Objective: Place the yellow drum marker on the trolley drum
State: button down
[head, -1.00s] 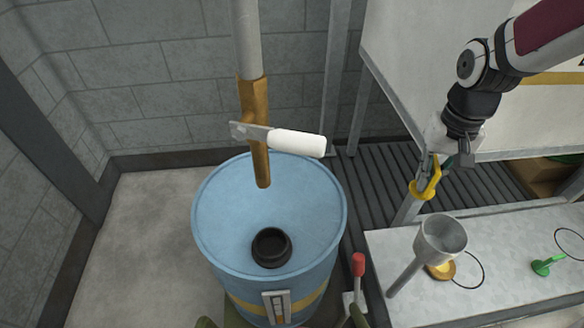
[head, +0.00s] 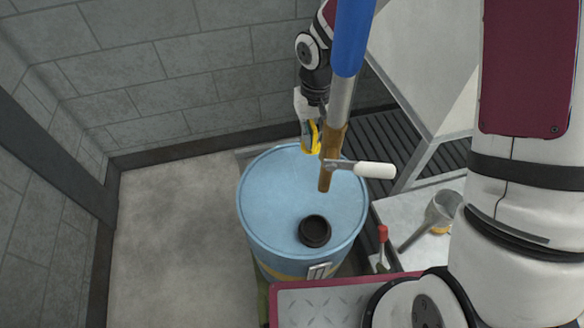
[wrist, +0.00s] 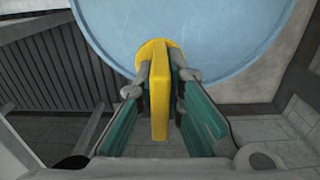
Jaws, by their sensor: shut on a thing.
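My gripper (head: 312,133) is shut on the yellow drum marker (head: 309,148), near the far rim of the blue drum. The marker also shows in the wrist view (wrist: 159,100), upright between the two green-padded fingers (wrist: 160,95), with a rounded yellow end at the drum side. The light blue drum (head: 270,205) stands upright with a black ring-shaped opening (head: 314,231) on its top. The marker is over or just at the drum's far edge; I cannot tell whether it touches the top.
A vertical pipe with a brown nozzle (head: 325,180) and a white handle (head: 374,169) hangs over the drum, close to my gripper's right. A metal funnel (head: 443,209) lies on the grey bench at right. A red-tipped lever (head: 383,233) stands beside the drum.

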jog(key=shift+s+a+f+p, duration=0.1)
jog(key=shift+s+a+p, duration=0.15)
jog(key=shift+a, duration=0.2)
jog(key=b, duration=0.1)
send_over(306, 171)
notch_tip(306, 171, down, 10)
jog(key=shift+r, duration=0.1)
jog(key=shift+f, duration=0.25)
jog(key=c, duration=1.8)
grip_release()
jog(key=shift+o, duration=0.5)
jog(key=shift+r, duration=0.1)
jog(key=shift+s+r, duration=0.1)
jog(key=shift+r, duration=0.05)
notch_tip(306, 171, up, 12)
jog(key=shift+f+p, duration=0.1)
jog(key=shift+p, duration=0.6)
